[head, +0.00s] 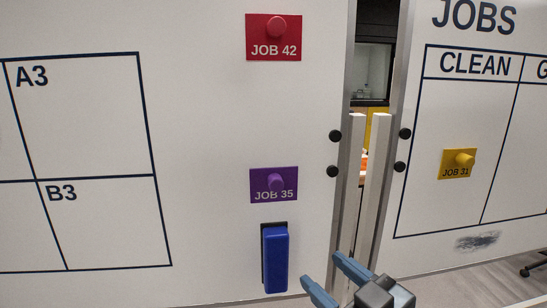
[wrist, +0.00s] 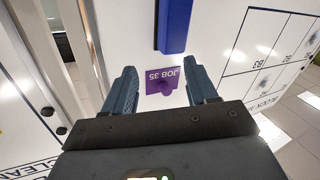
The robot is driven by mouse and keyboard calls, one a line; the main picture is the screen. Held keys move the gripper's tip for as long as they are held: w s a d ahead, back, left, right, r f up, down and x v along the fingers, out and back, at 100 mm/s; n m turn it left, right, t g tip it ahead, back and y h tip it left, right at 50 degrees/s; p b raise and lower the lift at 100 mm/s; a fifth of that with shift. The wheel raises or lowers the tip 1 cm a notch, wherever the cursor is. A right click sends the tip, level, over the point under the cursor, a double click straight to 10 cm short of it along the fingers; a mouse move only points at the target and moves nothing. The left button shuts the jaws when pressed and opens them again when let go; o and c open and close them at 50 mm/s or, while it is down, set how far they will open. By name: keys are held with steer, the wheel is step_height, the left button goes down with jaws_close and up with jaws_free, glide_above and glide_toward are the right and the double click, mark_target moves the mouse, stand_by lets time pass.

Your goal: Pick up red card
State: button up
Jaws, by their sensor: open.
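The red card (head: 273,42), marked JOB 42 with a round red knob, is on the left whiteboard (head: 205,120) near the top of the head view. My gripper (head: 322,269) is at the bottom of the head view, below and to the right of the red card and well apart from it. In the wrist view my gripper (wrist: 160,70) is open, with nothing held. A purple JOB 35 card (wrist: 160,84) shows between its fingers there, beyond them. The red card does not show in the wrist view.
Below the red card are the purple card (head: 274,185) and a blue eraser-like block (head: 275,259). A gap with metal-framed edges and black knobs separates the left board from the right board (head: 430,110). That board holds a yellow JOB 31 card (head: 457,164) under CLEAN.

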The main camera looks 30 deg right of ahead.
mark_target(277, 23)
steer(key=w+d+r+n+y+p, duration=0.1)
steer(key=w+r+n+y, duration=0.25)
steer(key=r, duration=0.55)
steer(key=w+d+r+n+y+p, duration=0.15)
steer(key=w+r+n, duration=0.3)
steer(key=r, duration=0.45)
step_height(277, 23, up, 17)
steer(key=s+n+g+y+p, duration=0.1)
steer(key=s+n+g+y, duration=0.25)
steer(key=n, duration=1.05)
steer(key=p+x, duration=0.1)
steer(key=x, duration=0.3)
steer(key=p+x, duration=0.1)
steer(key=x, duration=0.2)
steer(key=shift+s+a+r+p, duration=0.25)
steer(key=shift+a+r+p, duration=0.05)
steer(key=shift+w+a+f+h, duration=0.15)
steer(key=shift+w+a+h, duration=0.1)
steer(key=shift+w, duration=0.1)
jaws_close()
steer(key=shift+s+r, duration=0.1)
steer(key=shift+r, duration=0.1)
